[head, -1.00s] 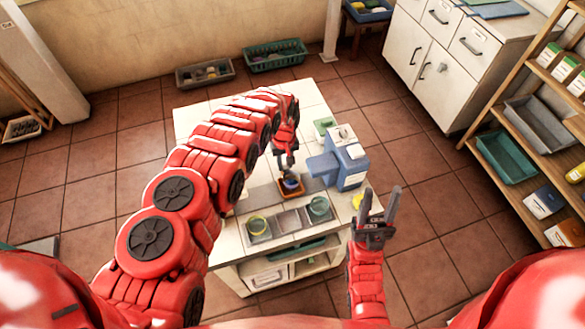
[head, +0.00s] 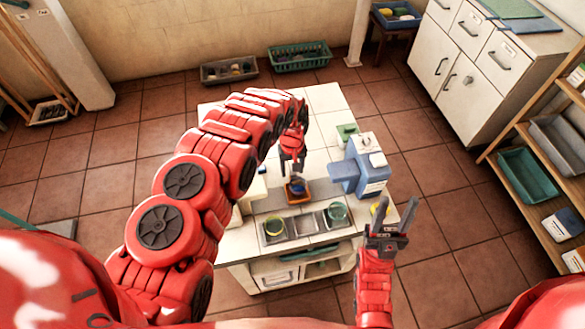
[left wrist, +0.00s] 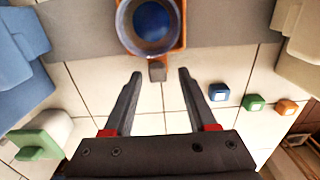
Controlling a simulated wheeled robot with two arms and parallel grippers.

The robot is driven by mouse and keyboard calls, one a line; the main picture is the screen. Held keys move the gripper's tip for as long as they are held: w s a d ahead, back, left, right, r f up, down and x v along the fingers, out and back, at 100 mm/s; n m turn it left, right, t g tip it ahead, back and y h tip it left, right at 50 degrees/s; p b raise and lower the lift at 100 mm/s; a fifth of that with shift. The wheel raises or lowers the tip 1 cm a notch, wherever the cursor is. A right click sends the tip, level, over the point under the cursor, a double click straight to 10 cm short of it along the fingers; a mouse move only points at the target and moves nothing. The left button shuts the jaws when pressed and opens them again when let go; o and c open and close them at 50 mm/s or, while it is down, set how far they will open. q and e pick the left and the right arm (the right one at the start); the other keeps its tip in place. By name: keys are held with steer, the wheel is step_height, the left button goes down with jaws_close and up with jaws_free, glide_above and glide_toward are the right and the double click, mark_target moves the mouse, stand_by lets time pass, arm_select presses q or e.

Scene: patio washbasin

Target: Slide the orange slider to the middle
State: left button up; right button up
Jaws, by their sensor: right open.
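The orange slider (head: 300,198) sits on a grey track across the white tiled counter and carries a round container with a blue inside (left wrist: 152,22). In the left wrist view the slider's orange edge (left wrist: 181,38) shows around the container, and a grey tab (left wrist: 157,71) sticks out from it. My left gripper (left wrist: 158,73) is open, its fingertips on either side of the tab with gaps visible. My right gripper (head: 396,206) is open and empty at the counter's front right.
A blue and white dispenser (head: 362,168) stands right of the slider. Small blue, green and orange blocks (left wrist: 286,107) lie on the tiles. A green item (head: 346,132) stands behind the dispenser.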

arm_select(q)
steer(key=shift+d+r, duration=0.1)
steer(key=shift+r+b, duration=0.45)
steer(key=shift+r, duration=0.2)
step_height(320, 180, up, 5)
steer(key=shift+r+b, duration=0.1)
steer(key=shift+b, duration=0.4)
step_height(320, 180, up, 11)
steer(key=p, duration=0.9)
steer(key=shift+f, duration=0.2)
